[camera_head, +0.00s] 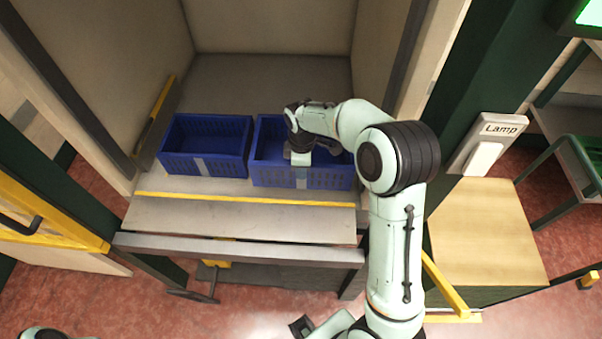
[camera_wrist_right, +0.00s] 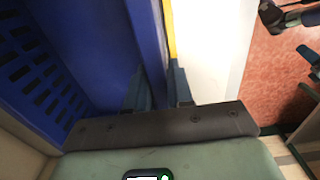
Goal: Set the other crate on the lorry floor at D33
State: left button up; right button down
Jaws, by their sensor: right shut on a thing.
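Two blue crates stand side by side on the lorry floor (camera_head: 225,84). The left crate (camera_head: 177,167) is empty as far as I can see. The right crate (camera_head: 335,178) stands just to its right, with a narrow gap between them; my arm hides part of its inside. My right gripper (camera_head: 301,166) is shut on the middle of the right crate's front wall, above a grey label. In the right wrist view the gripper's fingers (camera_wrist_right: 159,90) are on either side of the crate's blue wall (camera_wrist_right: 147,45). My left gripper is not in view.
A yellow strip (camera_head: 245,199) runs along the lorry's edge, in front of both crates. A ramp plate (camera_head: 240,219) lies before it. A wooden-topped table (camera_head: 485,235) and a "Lamp" switch (camera_head: 486,158) are on the right. Bare floor lies behind the crates.

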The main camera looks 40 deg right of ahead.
jog(key=w+d, duration=0.1)
jog(key=w+d+p, duration=0.1)
jog(key=shift+w+d+r, duration=0.1)
jog(key=shift+w, duration=0.25)
jog(key=w+d+f+p, duration=0.1)
jog(key=w+f, duration=0.1)
jog(key=w+d+f+p, duration=0.1)
jog(key=w+d+f, duration=0.1)
jog(key=shift+d, duration=0.2)
notch_tip(320, 180, down, 3)
jog(key=shift+w+r, duration=0.1)
jog(key=shift+s+f+b, duration=0.3)
jog(key=shift+f+b, duration=0.15)
jog(key=shift+f, duration=0.35)
jog(key=shift+w+f, duration=0.2)
jog(key=shift+f, duration=0.1)
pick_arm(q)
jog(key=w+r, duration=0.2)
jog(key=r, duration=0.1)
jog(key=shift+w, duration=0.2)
pick_arm(e)
jog(key=c, duration=0.9)
grip_release()
jog(key=shift+s, duration=0.1)
